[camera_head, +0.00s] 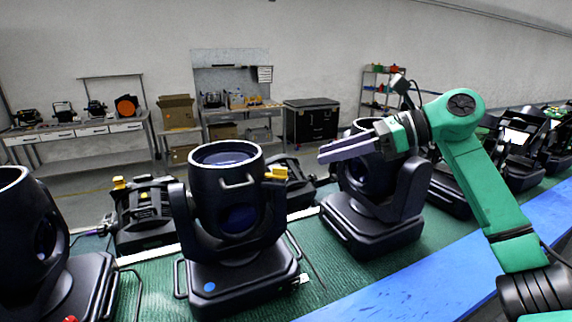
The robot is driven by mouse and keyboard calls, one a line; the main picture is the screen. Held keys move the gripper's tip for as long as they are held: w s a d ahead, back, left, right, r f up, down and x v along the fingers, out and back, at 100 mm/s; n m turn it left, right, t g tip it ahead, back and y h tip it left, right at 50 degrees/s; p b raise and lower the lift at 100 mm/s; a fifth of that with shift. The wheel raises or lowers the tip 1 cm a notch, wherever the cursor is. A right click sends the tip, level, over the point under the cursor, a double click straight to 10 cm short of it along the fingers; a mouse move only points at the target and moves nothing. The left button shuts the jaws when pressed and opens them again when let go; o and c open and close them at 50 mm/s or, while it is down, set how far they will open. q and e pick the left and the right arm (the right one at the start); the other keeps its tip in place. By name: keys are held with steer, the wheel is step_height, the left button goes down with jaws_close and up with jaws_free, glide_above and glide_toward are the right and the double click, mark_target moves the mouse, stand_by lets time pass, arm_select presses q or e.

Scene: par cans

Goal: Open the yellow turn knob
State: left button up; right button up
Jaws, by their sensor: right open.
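A yellow knob (277,173) shows at the right side of the black stage light (228,222) in the middle of the table. Another yellow piece (119,182) shows on a black fixture farther back at the left. My right gripper (322,153) comes in from the right with its grey fingers pointing left. It is open and empty. Its fingertips are apart from the middle light, to the right of and a little higher than the yellow knob. The gripper partly hides the head of the light (370,210) behind it. My left gripper is not in view.
Another black light (45,250) stands at the left edge, and more stand along the right. All are on a green table surface (345,272) with a blue front edge (400,290). Workbenches (75,130) and a black cabinet (311,120) stand at the back.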

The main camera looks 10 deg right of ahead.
mark_target(286, 168)
steer(key=p+x, duration=0.1)
steer(key=x, duration=0.2)
steer(key=p+x, duration=0.1)
steer(key=x, duration=0.2)
steer(key=p+x, duration=0.1)
steer(key=x, duration=0.2)
steer(key=shift+w+a+r, duration=0.1)
steer(key=shift+a+r, duration=0.1)
steer(key=shift+a, duration=0.05)
steer(key=shift+a+f, duration=0.15)
steer(key=shift+f, duration=0.1)
jaws_close()
